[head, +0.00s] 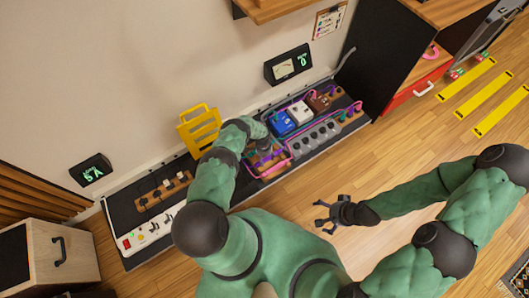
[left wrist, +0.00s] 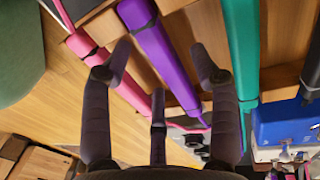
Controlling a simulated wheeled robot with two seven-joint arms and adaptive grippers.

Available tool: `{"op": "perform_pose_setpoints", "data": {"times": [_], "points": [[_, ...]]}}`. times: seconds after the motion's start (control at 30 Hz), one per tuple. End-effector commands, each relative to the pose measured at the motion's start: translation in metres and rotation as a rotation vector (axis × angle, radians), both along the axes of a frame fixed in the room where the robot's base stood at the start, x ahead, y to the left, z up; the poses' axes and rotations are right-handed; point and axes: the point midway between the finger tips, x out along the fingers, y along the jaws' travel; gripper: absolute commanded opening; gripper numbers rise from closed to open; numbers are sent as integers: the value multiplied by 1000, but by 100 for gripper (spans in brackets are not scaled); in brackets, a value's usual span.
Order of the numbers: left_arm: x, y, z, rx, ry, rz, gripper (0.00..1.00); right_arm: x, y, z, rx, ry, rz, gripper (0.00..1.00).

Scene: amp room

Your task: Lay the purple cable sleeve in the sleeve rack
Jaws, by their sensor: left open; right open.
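The purple cable sleeve (left wrist: 160,50) lies on a wooden holder (left wrist: 188,35) in the left wrist view, between a pink sleeve (left wrist: 98,55) and a teal sleeve (left wrist: 243,50). My left gripper (left wrist: 162,68) is open, its fingers spread on either side of the purple sleeve; I cannot tell whether they touch it. In the head view my left gripper (head: 264,146) is over the bench and partly hides the sleeves. A yellow slotted rack (head: 199,128) stands upright to its left; it may be the sleeve rack. My right gripper (head: 325,214) is open and empty above the floor.
A blue pedal (head: 281,123) and a white pedal (head: 299,112) sit right of the left gripper, with grey knobs (head: 315,136) in front. A wooden block with plugs (head: 165,190) and a white switch panel (head: 146,232) are at the bench's left. A black cabinet (head: 380,60) stands right.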

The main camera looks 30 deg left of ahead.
Motion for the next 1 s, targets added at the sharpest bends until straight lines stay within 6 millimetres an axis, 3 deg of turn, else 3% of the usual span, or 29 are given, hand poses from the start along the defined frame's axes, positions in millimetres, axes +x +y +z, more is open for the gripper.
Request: {"op": "perform_pose_setpoints", "data": {"times": [0.8, 1.0], "points": [[8, 13, 96, 0, -1, -1, 61, 0, 0, 0, 0, 0, 0, 100], [9, 15, 111, 0, -1, -1, 61, 0, 0, 0, 0, 0, 0, 100]]}}
